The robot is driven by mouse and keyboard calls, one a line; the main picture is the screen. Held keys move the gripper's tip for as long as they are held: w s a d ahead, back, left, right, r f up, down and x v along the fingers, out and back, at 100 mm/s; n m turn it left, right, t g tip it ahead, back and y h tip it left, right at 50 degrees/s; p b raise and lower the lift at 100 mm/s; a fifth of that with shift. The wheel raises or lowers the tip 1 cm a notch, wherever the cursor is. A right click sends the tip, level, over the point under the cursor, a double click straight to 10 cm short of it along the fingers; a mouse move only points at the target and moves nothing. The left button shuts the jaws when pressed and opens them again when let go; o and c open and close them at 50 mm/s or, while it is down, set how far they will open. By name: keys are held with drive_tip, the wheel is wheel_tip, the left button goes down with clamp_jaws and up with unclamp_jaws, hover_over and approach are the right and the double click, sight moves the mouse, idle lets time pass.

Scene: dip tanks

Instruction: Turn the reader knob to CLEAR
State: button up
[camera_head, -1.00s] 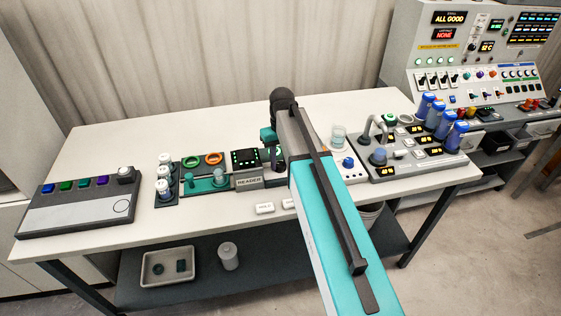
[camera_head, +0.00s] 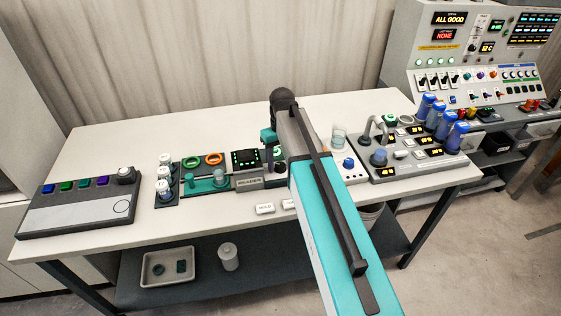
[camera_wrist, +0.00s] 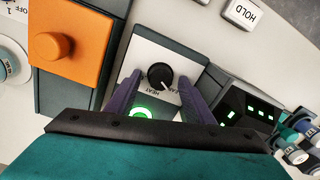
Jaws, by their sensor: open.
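The black reader knob (camera_wrist: 161,76) sits on a small white panel (camera_wrist: 150,50) in the wrist view. Its pale pointer mark faces the printed labels at the lower edge. One label reads HEAT; the other is partly covered by a finger, and I cannot tell exactly which the mark meets. My gripper (camera_wrist: 160,82) is open, its purple fingers on either side of the knob with visible gaps. A green-lit button (camera_wrist: 143,112) lies just below the panel labels. In the head view the reader (camera_head: 248,183) stands mid-table; my gripper (camera_head: 270,153) is over its right side, and the knob is hidden.
An orange block (camera_wrist: 68,45) on a dark base is left of the knob panel in the wrist view. A HOLD key (camera_wrist: 242,13) lies at upper right. The reader's dark display (camera_head: 245,158) is close by. Capped vials (camera_head: 165,172) stand further left.

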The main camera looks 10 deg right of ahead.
sight(281, 163)
drive_tip(key=shift+r, duration=0.15)
wheel_tip(281, 163, up, 14)
drive_tip(key=p, duration=0.8)
drive_tip(key=shift+d+f, duration=0.2)
idle(0.5)
